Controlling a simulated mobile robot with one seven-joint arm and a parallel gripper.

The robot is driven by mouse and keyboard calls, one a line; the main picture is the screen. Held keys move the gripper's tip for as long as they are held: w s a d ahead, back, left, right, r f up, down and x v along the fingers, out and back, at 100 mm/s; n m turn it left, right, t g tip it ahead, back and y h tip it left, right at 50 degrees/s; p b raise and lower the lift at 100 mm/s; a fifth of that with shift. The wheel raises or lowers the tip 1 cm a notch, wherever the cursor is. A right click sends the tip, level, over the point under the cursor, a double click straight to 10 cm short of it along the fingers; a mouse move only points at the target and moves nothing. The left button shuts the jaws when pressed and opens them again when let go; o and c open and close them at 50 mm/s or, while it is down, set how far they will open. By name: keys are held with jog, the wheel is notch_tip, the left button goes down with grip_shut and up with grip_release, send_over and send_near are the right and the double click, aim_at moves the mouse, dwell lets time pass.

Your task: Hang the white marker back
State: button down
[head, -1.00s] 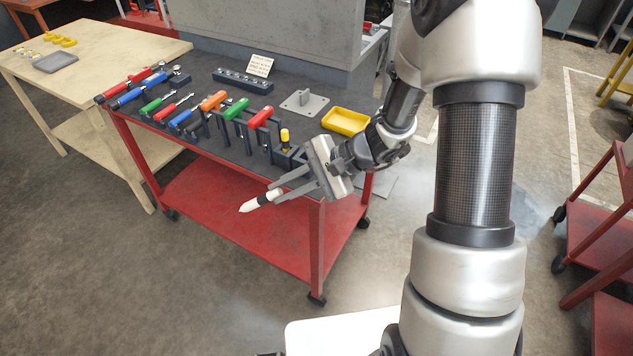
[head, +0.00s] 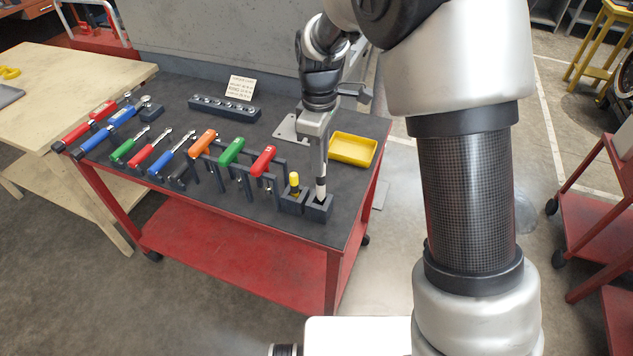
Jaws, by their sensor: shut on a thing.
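The white marker (head: 320,187) stands upright with a dark band at its lower part, over the dark square holder (head: 317,209) at the front right corner of the cart top. Its lower end appears to be at or inside the holder's opening; how deep I cannot tell. My gripper (head: 322,172) points down and is shut on the marker's upper part, which its fingers hide. A second dark holder (head: 291,201) just to the left has a yellow-topped marker (head: 294,183) in it.
Screwdrivers with red (head: 263,160), green and orange handles hang in a rack left of the holders. A yellow tray (head: 352,149) lies to the right behind my gripper. A socket rail (head: 225,108) and a sign (head: 242,86) stand farther back on the red cart (head: 215,260).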

notch_tip(320, 180, down, 6)
jog(key=w+b, duration=0.1)
jog(key=b, duration=0.4)
jog(key=shift+w+f, duration=0.2)
dwell(0.3)
jog(key=shift+a+f+b, duration=0.1)
jog(key=shift+f+b, duration=0.25)
jog(key=shift+f, duration=0.2)
dwell(0.6)
jog(key=c, duration=1.1)
grip_release()
jog(key=shift+r, duration=0.15)
jog(key=shift+r+p, duration=3.35)
jog(key=shift+r, duration=1.3)
